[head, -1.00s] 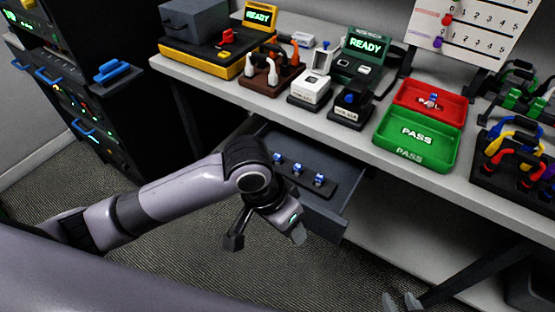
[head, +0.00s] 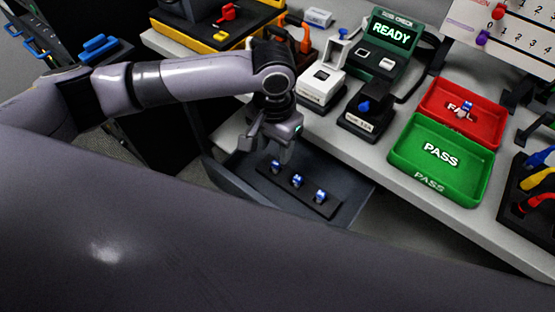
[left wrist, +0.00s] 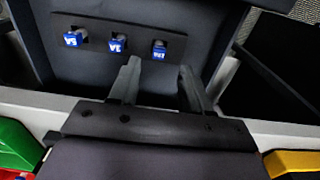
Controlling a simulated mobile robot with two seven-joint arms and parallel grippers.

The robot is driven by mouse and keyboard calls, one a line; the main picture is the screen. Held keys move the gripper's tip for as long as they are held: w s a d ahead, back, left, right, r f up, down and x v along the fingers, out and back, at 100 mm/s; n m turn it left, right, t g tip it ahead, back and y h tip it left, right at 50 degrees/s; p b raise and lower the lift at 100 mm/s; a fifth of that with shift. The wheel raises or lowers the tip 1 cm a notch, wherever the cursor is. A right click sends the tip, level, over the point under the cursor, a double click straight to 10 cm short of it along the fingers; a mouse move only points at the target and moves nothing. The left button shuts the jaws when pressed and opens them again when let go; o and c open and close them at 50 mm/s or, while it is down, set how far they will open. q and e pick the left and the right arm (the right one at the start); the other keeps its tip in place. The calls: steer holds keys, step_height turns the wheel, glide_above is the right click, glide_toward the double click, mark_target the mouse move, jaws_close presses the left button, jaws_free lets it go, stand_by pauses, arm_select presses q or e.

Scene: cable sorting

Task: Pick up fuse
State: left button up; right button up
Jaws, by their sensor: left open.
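Three blue-topped fuses stand in a row in a dark holder strip (head: 309,190) inside the open drawer (head: 235,180): the left one (head: 276,167), the middle one (head: 297,181) and the right one (head: 320,196). My left gripper (head: 267,152) is open and empty, pointing down above the drawer near the left fuse. In the left wrist view the fingers (left wrist: 160,76) are apart, with that nearest fuse (left wrist: 159,50) just beyond the gap between the tips. The other two fuses (left wrist: 118,44) (left wrist: 75,39) lie to its left. My right gripper is not in view.
The tabletop edge overhangs the drawer's back. On the table are a green PASS tray (head: 398,160), a red FAIL tray (head: 430,97) holding a blue-topped piece, a tester with a READY screen (head: 391,33), and small white and black fixtures.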

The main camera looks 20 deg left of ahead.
mark_target(276, 163)
arm_select(q)
step_height(276, 163, down, 6)
steer(key=shift+s+d+r, duration=0.1)
steer(key=shift+r, duration=0.15)
jaws_close()
steer(key=shift+r, duration=0.1)
step_height(276, 163, up, 23)
steer(key=p, duration=0.5)
stand_by(0.5)
